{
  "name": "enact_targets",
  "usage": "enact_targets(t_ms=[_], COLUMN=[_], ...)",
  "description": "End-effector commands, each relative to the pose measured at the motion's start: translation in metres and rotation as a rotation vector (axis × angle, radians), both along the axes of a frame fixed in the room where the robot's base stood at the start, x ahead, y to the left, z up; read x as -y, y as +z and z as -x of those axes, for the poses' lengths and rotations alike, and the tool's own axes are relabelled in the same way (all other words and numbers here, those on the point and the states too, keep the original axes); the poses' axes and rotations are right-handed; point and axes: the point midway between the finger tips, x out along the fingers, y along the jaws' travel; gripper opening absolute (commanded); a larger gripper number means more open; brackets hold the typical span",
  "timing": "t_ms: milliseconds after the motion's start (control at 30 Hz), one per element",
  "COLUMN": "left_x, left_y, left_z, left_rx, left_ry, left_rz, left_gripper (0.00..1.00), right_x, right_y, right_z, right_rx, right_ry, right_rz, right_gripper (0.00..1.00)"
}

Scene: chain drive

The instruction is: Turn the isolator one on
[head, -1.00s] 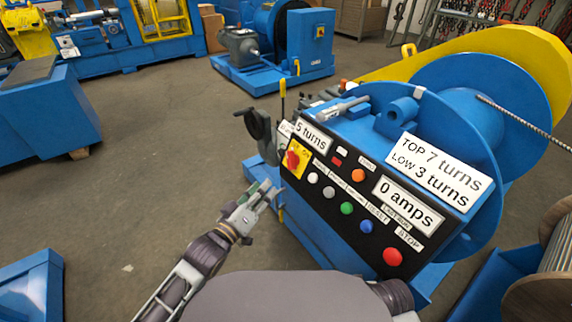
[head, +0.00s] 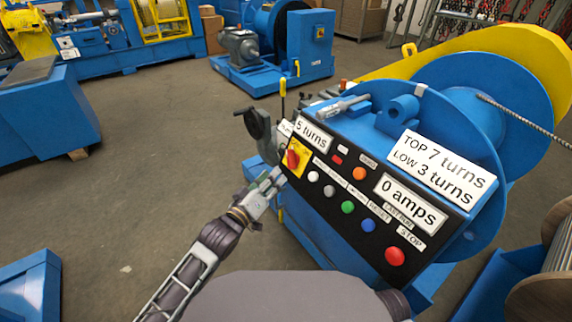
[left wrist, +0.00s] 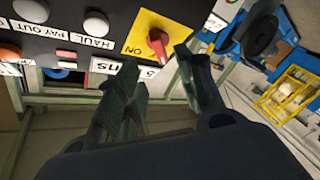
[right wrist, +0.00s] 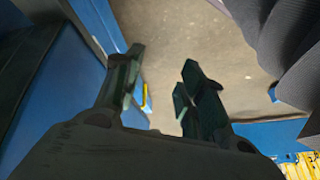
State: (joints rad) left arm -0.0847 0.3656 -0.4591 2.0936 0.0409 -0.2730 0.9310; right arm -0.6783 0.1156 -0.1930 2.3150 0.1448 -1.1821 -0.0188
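The isolator is a red rotary knob (head: 292,158) on a yellow plate (head: 299,166) at the left end of the black control panel (head: 330,205). In the left wrist view the red knob (left wrist: 158,42) on its yellow plate (left wrist: 143,32) is beyond the fingers. My left gripper (head: 277,177) is just below and left of the knob, apart from it. In the left wrist view its fingers (left wrist: 158,85) are spread with nothing between them. My right gripper (right wrist: 160,85) shows only in the right wrist view, fingers apart and empty.
The panel carries several buttons, including a red stop button (head: 394,256) and a green one (head: 347,207). A black handwheel (head: 256,123) stands just left of the panel. The blue drum (head: 480,110) is behind it. Open floor (head: 130,220) lies to the left.

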Motion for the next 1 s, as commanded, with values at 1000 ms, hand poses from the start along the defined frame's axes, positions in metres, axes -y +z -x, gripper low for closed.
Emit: enact_targets(t_ms=[1000], left_x=[0.037], left_y=[0.0], left_z=[-0.065], left_rx=[0.001], left_ry=[0.001], left_rz=[0.0], left_gripper=[0.38], right_x=[-0.011], right_y=[-0.044], right_z=[-0.004], right_rx=[0.068], right_ry=[-0.03], right_rz=[-0.073], right_gripper=[0.4])
